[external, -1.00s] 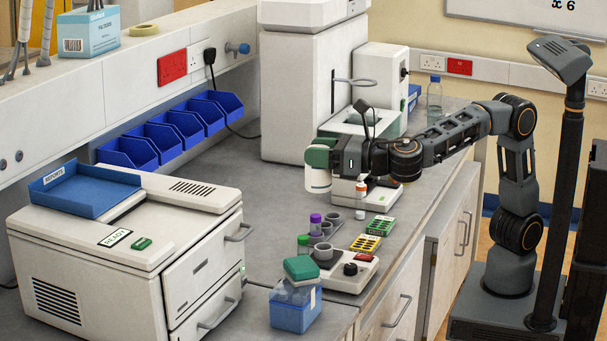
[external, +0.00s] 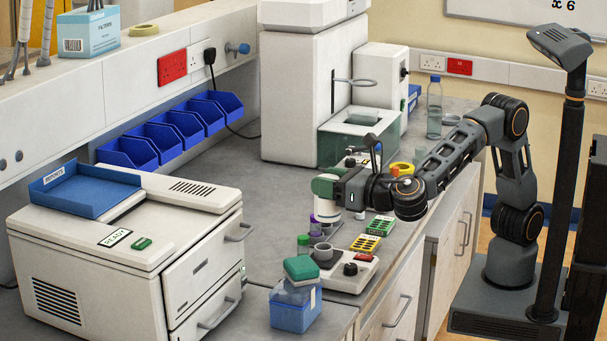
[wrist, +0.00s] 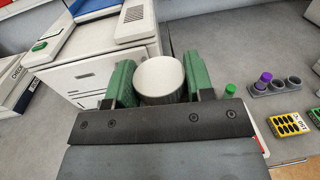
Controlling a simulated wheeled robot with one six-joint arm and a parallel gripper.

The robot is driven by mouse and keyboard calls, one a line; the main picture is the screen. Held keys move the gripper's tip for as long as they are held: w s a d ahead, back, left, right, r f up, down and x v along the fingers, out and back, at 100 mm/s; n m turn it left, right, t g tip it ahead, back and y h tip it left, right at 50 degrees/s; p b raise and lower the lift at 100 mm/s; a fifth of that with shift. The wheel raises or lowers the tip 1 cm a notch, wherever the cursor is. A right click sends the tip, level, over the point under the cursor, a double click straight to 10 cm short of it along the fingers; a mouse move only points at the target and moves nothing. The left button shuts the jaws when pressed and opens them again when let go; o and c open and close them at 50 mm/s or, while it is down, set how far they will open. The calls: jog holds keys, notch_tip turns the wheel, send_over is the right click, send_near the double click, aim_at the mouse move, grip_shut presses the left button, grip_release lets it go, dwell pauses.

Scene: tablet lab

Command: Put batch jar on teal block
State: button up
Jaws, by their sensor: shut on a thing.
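My gripper (external: 327,192) is shut on the batch jar (wrist: 162,80), a white round jar that stands between the green fingers in the wrist view. In the external view the jar (external: 327,209) shows as a white shape below the fingers, over the middle of the bench behind the tube rack. A teal block (external: 301,268) sits on a blue translucent box at the bench front, left of and nearer than my gripper.
A grey rack with a purple-capped tube (wrist: 263,78), a green-capped tube (wrist: 230,90) and a yellow rack (external: 366,244) stand close by. A white device with a black knob (external: 350,269) is in front. A white cabinet (external: 110,240) fills the left.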

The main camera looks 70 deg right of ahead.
jog(key=shift+w+a+f+p, duration=0.15)
jog(key=shift+w+a+f, duration=0.55)
jog(key=shift+f, duration=0.85)
jog(key=shift+w+a+f+p, duration=0.15)
jog(key=shift+w+a+f, duration=0.5)
jog(key=shift+f, duration=0.9)
jog(key=shift+w+a+f+p, duration=0.15)
jog(key=shift+w+a+f, duration=0.55)
jog(key=shift+f, duration=0.85)
jog(key=shift+d+f, duration=0.1)
jog(key=shift+d, duration=0.05)
jog(key=shift+w+f, duration=0.1)
jog(key=shift+f, duration=0.05)
jog(key=o, duration=1)
jog(key=shift+c, duration=0.2)
jog(key=shift+r, duration=0.3)
jog(key=s+b, duration=0.2)
jog(key=s, duration=1)
jog(key=shift+a, duration=0.45)
